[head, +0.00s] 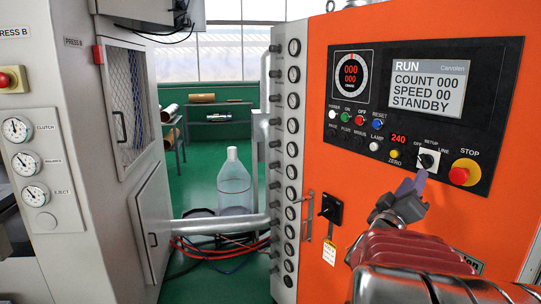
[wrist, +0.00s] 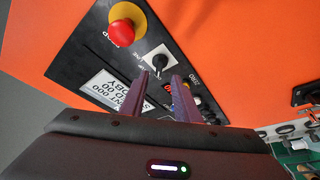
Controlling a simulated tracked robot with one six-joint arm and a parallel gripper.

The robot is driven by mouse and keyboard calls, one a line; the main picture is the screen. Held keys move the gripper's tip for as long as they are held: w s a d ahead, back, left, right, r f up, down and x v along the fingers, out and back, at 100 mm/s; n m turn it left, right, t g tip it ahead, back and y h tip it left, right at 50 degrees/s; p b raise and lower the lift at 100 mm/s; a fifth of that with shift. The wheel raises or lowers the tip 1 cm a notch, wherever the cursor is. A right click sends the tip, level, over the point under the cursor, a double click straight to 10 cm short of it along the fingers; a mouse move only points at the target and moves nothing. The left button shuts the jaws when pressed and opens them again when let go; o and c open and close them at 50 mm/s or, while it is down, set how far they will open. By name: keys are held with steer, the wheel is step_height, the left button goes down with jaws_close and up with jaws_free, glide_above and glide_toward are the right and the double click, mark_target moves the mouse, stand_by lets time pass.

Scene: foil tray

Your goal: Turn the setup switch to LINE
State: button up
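The setup switch (head: 427,160) is a black knob on a white square plate, low on the black control panel (head: 480,135) of the orange machine. OFF is lettered at its left, SETUP above and LINE at its right. Which mark the knob points to is too small to tell. My gripper (head: 412,184) is just below the switch in the head view. In the wrist view the purple fingers of my gripper (wrist: 159,76) are apart with nothing between them. The switch (wrist: 158,59) shows just beyond the fingertips there, apparently untouched.
The red STOP button (head: 463,173) on a yellow base sits right of the switch and also shows in the wrist view (wrist: 124,30). A yellow ZERO button (head: 394,154) is at its left. The display (head: 429,84) reads RUN, STANDBY. A black lock with a tag (head: 330,210) is lower left.

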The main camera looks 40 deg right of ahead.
mark_target(423, 164)
steer(key=x, duration=0.8)
steer(key=shift+c, duration=0.6)
jaws_close()
